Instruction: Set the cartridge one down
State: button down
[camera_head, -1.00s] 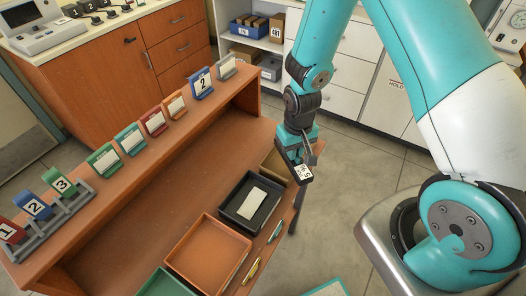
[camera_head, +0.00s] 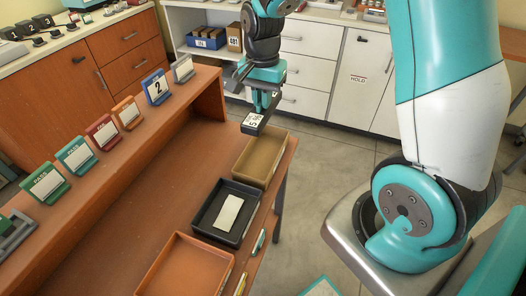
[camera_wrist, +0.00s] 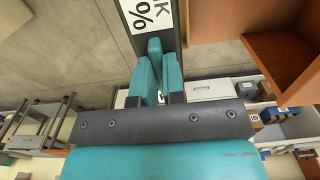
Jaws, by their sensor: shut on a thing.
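My gripper (camera_head: 263,102) is shut on a dark, flat cartridge (camera_head: 254,123) with a white printed label. It holds the cartridge in the air, just above the back end of the tan tray (camera_head: 277,165) as seen in the head view. In the wrist view my gripper's teal fingers (camera_wrist: 158,70) close on the near end of the cartridge (camera_wrist: 150,14), where part of the label shows a "%" sign. The cartridge's far end is cut off by that view's top edge. I cannot read a number one on it.
A black tray (camera_head: 207,229) with a pale card and an orange tray (camera_head: 225,262) stand along the desk's front edge beside the tan tray. Coloured card holders and a blue "2" stand (camera_head: 156,88) line the raised shelf. The desk top (camera_head: 165,205) behind the trays is clear.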

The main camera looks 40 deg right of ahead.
notch_tip(320, 180, down, 16)
dwell(0.4)
jog(key=shift+f, duration=0.2)
jog(key=c, duration=1.2)
grip_release()
jog(key=shift+r, duration=0.15)
